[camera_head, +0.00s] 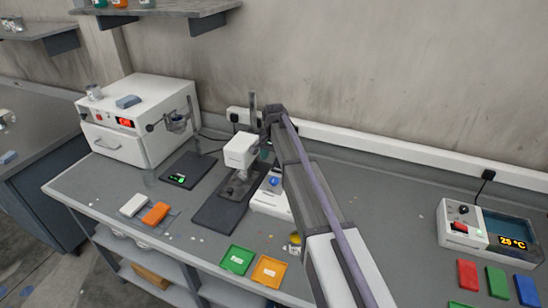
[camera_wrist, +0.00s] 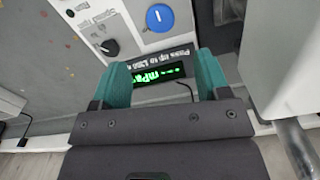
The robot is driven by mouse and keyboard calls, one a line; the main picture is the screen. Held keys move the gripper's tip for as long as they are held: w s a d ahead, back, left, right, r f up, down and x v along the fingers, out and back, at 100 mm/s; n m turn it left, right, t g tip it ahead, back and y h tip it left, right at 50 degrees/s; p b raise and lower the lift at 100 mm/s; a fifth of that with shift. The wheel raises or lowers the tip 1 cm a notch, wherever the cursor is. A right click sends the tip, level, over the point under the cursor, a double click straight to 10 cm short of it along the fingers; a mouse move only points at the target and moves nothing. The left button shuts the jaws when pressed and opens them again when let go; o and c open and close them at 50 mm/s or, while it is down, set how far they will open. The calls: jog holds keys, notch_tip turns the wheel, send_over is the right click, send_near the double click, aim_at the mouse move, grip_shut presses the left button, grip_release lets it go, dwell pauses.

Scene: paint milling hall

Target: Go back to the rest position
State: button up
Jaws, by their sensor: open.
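My gripper (camera_wrist: 162,76) shows in the wrist view with its two teal fingers apart and nothing between them. It is in front of a white instrument panel (camera_wrist: 135,25) with a blue round button, a black knob and a green lit display (camera_wrist: 160,80). In the head view my arm reaches from the lower right up over the bench, and a bit of teal finger (camera_head: 264,154) shows beside the white stirrer head (camera_head: 241,150). The rest of the gripper is hidden there. The white box with a blue button (camera_head: 272,195) sits just below it, partly behind my arm.
The grey bench (camera_head: 390,215) is fairly clear right of my arm. A white oven (camera_head: 140,120) stands left, a water bath reading 25 °C (camera_head: 465,225) right. Green (camera_head: 237,260) and orange (camera_head: 269,271) trays lie near the front edge. A shelf (camera_head: 175,8) hangs above.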

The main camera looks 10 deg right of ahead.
jog(key=shift+r, duration=0.25)
jog(key=s+f+n+b, duration=0.1)
jog(key=s+n, duration=0.7)
jog(key=s, duration=2.5)
jog(key=shift+s+f+b, duration=0.3)
jog(key=shift+f+b, duration=0.05)
jog(key=shift+b, duration=0.15)
